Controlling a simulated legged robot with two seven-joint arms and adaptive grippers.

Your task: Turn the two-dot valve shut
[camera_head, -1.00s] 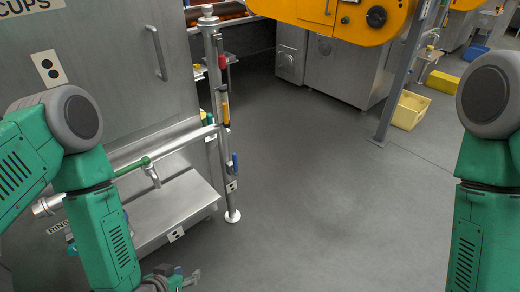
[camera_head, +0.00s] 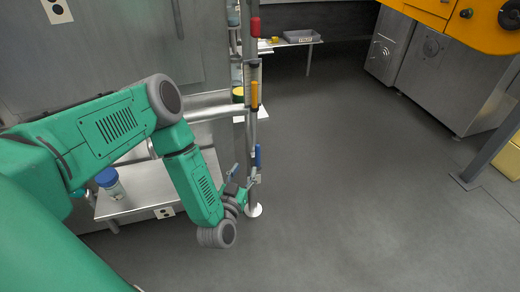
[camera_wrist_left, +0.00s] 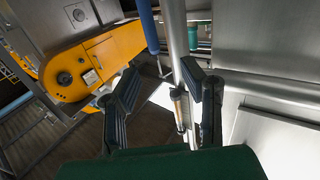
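A steel post carries a red handle (camera_head: 255,26), a yellow-orange handle (camera_head: 254,94) and a blue handle (camera_head: 258,156), one above another. Which one is the two-dot valve I cannot tell; no dot mark beside them is legible. My left gripper (camera_head: 243,188) is low at the post, just below the blue handle. In the left wrist view, my left gripper (camera_wrist_left: 163,103) is open, its fingers apart around the line of the post (camera_wrist_left: 177,40). The blue handle (camera_wrist_left: 149,25) hangs beside the post, beyond the fingertips. Contact cannot be told. My right gripper is out of view.
A blue-capped jar (camera_head: 110,183) stands on the steel shelf (camera_head: 140,203). Floor to the right is clear.

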